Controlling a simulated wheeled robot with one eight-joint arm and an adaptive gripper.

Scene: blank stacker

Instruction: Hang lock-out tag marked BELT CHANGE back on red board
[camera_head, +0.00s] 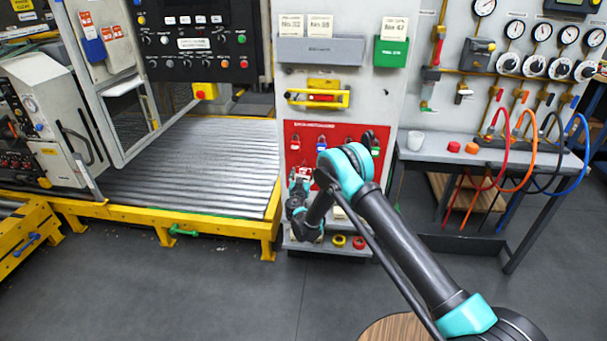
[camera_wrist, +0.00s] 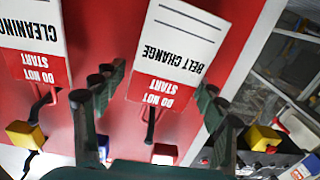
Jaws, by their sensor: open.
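The BELT CHANGE tag (camera_wrist: 178,48) is white with a red DO NOT START band and shows upside down in the wrist view. It lies in front of the red board (camera_wrist: 100,140), with a dark hook (camera_wrist: 150,118) at its red end. Whether the tag hangs on that hook is hard to tell. My gripper (camera_wrist: 160,84) is open, with one finger on each side of the tag and visible gaps. In the head view the red board (camera_head: 300,131) is on the grey cabinet, and my gripper (camera_head: 300,183) is at its lower left, partly hidden by my arm.
A CLEANING tag (camera_wrist: 32,38) is close on the left in the wrist view. Yellow blocks (camera_wrist: 25,134) and (camera_wrist: 262,137) show near the lower edge. A shelf with yellow and red rings (camera_head: 348,241) lies below the board. A hose bench (camera_head: 440,152) stands at right.

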